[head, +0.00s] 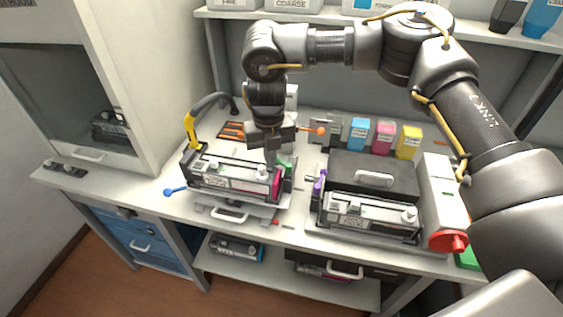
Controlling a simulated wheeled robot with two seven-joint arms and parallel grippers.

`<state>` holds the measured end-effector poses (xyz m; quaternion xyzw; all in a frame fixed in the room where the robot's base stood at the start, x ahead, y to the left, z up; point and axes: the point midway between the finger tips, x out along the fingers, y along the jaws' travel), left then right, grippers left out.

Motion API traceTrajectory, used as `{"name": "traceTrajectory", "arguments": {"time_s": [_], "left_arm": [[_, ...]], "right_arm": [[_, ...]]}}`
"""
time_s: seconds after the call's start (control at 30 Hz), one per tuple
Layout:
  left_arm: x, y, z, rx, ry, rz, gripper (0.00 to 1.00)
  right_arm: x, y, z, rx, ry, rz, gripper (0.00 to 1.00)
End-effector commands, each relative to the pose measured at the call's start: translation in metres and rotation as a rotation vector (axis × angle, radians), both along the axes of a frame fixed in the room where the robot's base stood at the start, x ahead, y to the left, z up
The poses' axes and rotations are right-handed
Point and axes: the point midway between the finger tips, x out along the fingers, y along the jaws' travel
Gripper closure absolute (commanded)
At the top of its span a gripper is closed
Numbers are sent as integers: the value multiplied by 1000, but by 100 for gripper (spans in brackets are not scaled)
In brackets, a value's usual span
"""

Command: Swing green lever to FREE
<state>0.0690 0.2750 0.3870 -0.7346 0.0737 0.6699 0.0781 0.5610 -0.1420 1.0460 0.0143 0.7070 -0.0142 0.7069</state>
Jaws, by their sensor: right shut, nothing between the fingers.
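The green lever (285,162) shows as a small green piece at the right end of the cradle that holds the left toner cartridge (230,177). My right gripper (271,158) points down just left of the lever, above the cartridge's right end. Its fingers are shut and hold nothing. I cannot tell whether they touch the lever. The gripper partly hides the lever's surroundings, and no FREE marking is legible. My left gripper is out of view.
A yellow-handled arm (192,133) and a blue-knobbed lever (175,191) stand at the cradle's left. An orange-tipped lever (320,131) lies behind. A second cartridge (370,215) sits at the right by a dark box (375,165).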

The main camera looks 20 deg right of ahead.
Motion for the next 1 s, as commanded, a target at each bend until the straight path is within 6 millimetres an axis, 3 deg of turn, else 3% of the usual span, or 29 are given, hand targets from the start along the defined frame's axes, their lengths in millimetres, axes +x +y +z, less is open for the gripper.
{"name": "traceTrajectory", "arguments": {"time_s": [1.0], "left_arm": [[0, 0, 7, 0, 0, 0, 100]], "right_arm": [[10, -6, 0, -1, 0, -1, 100]]}}
